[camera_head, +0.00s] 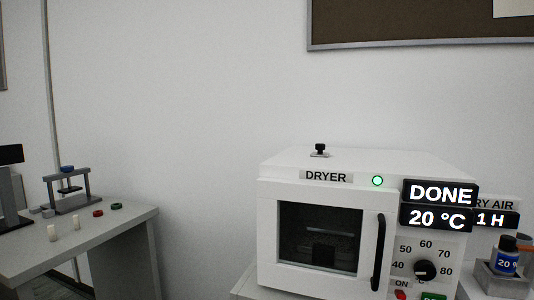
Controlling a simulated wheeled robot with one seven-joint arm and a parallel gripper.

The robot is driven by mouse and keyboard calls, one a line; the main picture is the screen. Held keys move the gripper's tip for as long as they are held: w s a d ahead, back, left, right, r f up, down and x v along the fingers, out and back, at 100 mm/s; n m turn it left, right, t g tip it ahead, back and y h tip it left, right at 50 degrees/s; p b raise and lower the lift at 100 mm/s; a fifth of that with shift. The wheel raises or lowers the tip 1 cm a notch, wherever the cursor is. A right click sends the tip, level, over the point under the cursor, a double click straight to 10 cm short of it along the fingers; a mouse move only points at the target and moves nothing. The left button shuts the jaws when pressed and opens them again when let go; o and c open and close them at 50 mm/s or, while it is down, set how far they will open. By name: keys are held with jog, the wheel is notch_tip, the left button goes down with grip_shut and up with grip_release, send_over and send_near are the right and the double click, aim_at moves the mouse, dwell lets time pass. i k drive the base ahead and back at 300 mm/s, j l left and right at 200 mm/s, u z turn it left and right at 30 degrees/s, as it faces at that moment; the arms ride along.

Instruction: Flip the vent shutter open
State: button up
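A white dryer (350,190) stands at the right, labelled DRYER, with a dark window and a black vertical door handle (378,252). Its door looks shut. On its top sits a small black knob (320,148) on a light plate, which looks like the vent shutter. I cannot tell from here whether the shutter is open or closed. My gripper is not in view.
A display (440,205) reads DONE and 20 °C, above a temperature dial (425,269). A green light (377,181) is lit. Bottles stand at the far right. A grey table (100,250) at the left holds a small press (70,190). The space above the dryer is clear.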

aim_at(319, 148)
jog(key=i+j+u, duration=0.15)
jog(key=i+j, duration=0.2)
jog(key=j, duration=0.2)
jog(key=i+j+u, duration=0.2)
jog(key=i+j, duration=0.15)
jog(key=j, duration=0.2)
